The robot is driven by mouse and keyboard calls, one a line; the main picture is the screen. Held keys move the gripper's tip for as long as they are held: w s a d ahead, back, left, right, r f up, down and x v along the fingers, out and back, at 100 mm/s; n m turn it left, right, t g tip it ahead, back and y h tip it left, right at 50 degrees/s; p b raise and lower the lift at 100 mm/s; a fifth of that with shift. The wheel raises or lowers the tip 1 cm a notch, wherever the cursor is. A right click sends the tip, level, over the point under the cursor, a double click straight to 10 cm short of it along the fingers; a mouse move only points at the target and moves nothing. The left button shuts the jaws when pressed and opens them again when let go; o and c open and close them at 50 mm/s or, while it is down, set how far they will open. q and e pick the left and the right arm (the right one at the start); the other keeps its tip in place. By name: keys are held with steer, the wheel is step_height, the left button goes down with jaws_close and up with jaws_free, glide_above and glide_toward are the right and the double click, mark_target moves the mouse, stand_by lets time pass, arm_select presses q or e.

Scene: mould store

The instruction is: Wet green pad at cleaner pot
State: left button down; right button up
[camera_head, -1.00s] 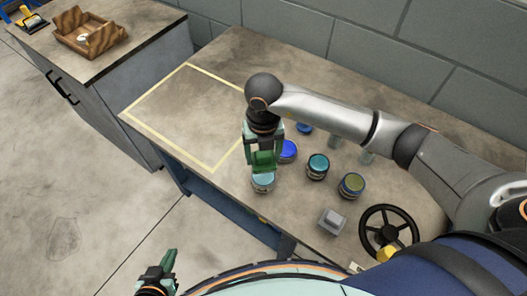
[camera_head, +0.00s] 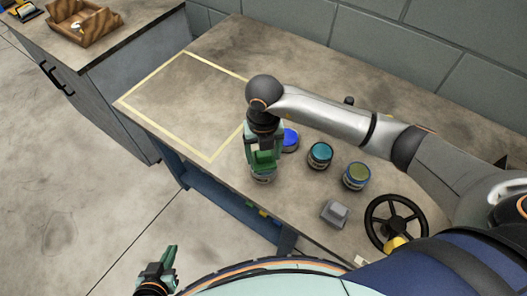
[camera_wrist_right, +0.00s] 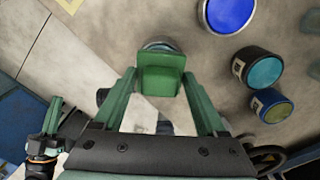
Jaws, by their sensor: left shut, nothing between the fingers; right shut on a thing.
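My right gripper (camera_head: 264,158) is shut on the green pad (camera_wrist_right: 161,76), at the front edge of the bench. The pad is over a small pot (camera_head: 263,178), whose pale blue top is largely hidden by the pad and fingers. In the right wrist view, the pot's rim (camera_wrist_right: 158,45) shows just past the pad. Whether the pad touches the pot's contents cannot be told. Which pot is the cleaner is not readable. My left gripper (camera_head: 168,262) is shut and empty, low in front of the bench, off the worktop.
A blue pot (camera_head: 290,138), a teal pot (camera_head: 320,154) and an olive-topped pot (camera_head: 356,175) stand to the right. A grey block (camera_head: 335,213) and black handwheel (camera_head: 396,222) lie beyond. The tape-framed area (camera_head: 187,100) is clear. A wooden tray (camera_head: 83,22) sits on the side cabinet.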

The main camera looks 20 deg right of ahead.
mark_target(264, 153)
steer(key=shift+f+b, duration=0.4)
steer(key=shift+f, duration=0.2)
stand_by(1.6)
steer(key=shift+r+p, duration=2.75)
steer(key=shift+r, duration=0.85)
